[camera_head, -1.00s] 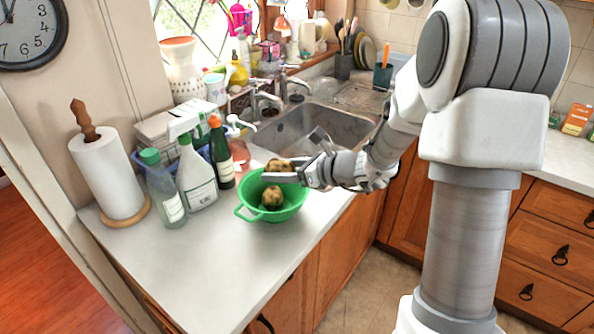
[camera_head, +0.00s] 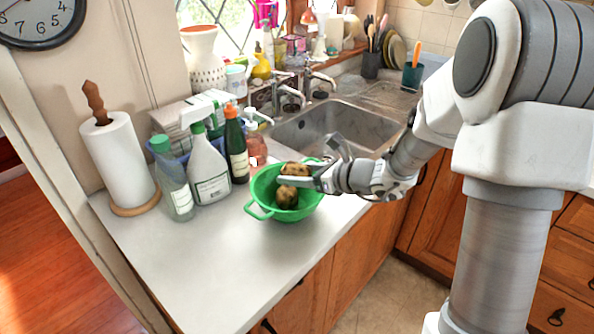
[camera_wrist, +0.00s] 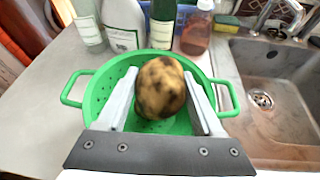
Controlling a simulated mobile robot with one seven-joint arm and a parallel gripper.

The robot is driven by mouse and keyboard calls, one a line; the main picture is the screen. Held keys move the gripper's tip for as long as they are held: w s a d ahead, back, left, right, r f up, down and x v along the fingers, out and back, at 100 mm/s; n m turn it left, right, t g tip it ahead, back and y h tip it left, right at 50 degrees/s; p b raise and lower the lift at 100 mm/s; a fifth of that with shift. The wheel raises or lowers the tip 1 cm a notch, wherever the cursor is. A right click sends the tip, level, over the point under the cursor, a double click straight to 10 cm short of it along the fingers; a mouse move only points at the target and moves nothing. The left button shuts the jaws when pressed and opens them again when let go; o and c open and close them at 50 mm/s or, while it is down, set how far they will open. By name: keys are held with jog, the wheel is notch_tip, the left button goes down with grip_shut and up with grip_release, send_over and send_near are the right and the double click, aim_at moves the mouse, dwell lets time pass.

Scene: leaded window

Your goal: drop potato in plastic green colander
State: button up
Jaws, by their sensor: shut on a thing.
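The green plastic colander (camera_head: 262,188) stands on the white counter, left of the sink; it also shows in the wrist view (camera_wrist: 99,96). A brown, dark-spotted potato (camera_head: 295,169) is between the fingers of my gripper (camera_head: 306,180). In the wrist view, this potato (camera_wrist: 160,86) is gripped over the colander's opening, and the fingers slant in on both sides of it. A second potato (camera_head: 286,197) shows in the colander in the head view, just below the held one. The held potato hides much of the colander's inside in the wrist view.
Close behind the colander stand a dark green bottle (camera_head: 236,152), a white spray bottle (camera_head: 209,172) and a soap dispenser (camera_head: 255,150). A paper towel roll (camera_head: 119,162) is at the left. The sink (camera_head: 335,130) lies right. The front counter is clear.

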jog(key=shift+f+b, duration=0.35)
jog(key=shift+f, duration=0.5)
jog(key=o, duration=1.5)
jog(key=p+v, duration=0.2)
jog(key=v, duration=1.5)
jog(key=shift+s+d, duration=0.15)
jog(key=shift+s, duration=0.1)
